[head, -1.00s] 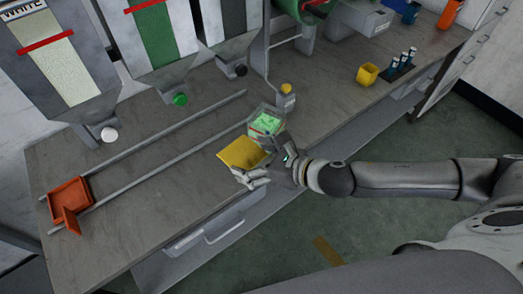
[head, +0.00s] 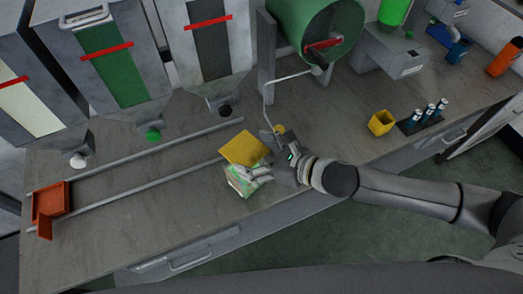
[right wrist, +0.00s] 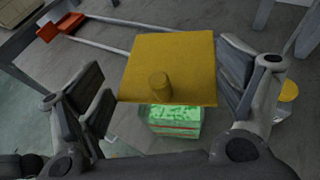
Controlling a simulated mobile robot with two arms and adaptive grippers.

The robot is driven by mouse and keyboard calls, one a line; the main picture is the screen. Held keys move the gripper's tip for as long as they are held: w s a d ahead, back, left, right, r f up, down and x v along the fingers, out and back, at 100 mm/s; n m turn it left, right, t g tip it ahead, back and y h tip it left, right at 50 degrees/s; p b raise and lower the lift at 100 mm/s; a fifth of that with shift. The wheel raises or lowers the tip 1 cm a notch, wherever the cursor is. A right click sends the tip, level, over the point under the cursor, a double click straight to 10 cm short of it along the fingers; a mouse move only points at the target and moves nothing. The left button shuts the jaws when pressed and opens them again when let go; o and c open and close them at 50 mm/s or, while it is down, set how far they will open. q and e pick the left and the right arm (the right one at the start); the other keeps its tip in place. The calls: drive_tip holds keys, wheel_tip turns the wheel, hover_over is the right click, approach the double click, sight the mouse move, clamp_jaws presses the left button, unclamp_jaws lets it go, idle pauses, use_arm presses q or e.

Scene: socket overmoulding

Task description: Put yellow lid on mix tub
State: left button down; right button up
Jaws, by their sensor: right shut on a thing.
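The yellow lid (head: 245,148) is a flat square plate; its knob shows in the right wrist view (right wrist: 160,84). My right gripper (head: 262,170) is shut on the lid, which lies between its fingers in the right wrist view (right wrist: 170,60). The mix tub (head: 238,184) is clear, with green granules inside. It also shows in the right wrist view (right wrist: 172,122), just below the lid's near edge. The lid covers part of the tub, and I cannot tell whether they touch. My left gripper is not in view.
Two rails (head: 150,188) run left to an orange tray (head: 66,202). Hoppers with white, green and black knobs stand behind. A yellow-capped item (head: 279,129) is close behind the gripper. A yellow cup (head: 381,122) and vial rack (head: 410,127) stand right. The bench front is clear.

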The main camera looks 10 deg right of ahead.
drive_tip(key=shift+s+a, duration=0.15)
drive_tip(key=shift+a, duration=0.1)
drive_tip(key=shift+r, duration=0.1)
drive_tip(key=shift+d, duration=0.1)
drive_tip(key=shift+f+b, duration=0.55)
drive_tip(key=shift+f, duration=0.65)
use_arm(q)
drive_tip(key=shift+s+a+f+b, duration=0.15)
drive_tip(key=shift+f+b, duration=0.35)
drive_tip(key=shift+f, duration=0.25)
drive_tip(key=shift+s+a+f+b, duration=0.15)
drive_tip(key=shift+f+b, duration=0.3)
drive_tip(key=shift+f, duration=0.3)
use_arm(e)
drive_tip(key=shift+f, duration=1.7)
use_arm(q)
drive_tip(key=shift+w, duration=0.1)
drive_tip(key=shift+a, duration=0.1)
